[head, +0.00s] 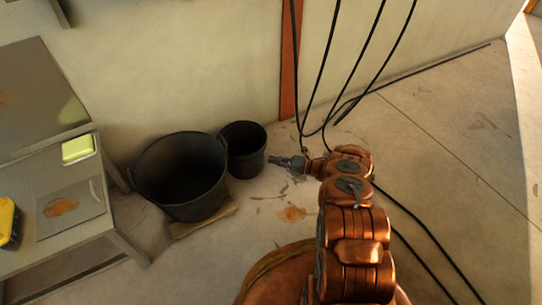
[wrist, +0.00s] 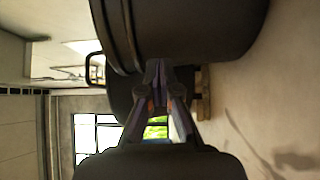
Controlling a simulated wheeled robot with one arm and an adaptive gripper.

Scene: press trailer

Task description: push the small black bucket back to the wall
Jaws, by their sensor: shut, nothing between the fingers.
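The small black bucket (head: 247,165) stands upright on the floor near the pale wall (head: 200,70), just right of the large black bucket (head: 180,205). I cannot tell whether it touches the wall. My gripper (head: 272,160) is shut and empty, low beside the small bucket's right side and pointing left. Whether the fingertips touch the bucket is unclear. In the wrist view, turned on its side, the small bucket (wrist: 200,30) fills the top, close to the shut fingers (wrist: 158,66). The large bucket (wrist: 120,90) is partly hidden behind the gripper.
The large bucket sits on a wooden board (head: 205,222). A grey table (head: 115,215) with a yellow-green box (head: 78,149) stands at the left. Black cables (head: 322,75) hang by a rust-coloured post (head: 289,60) and run over the floor. Open floor lies to the right.

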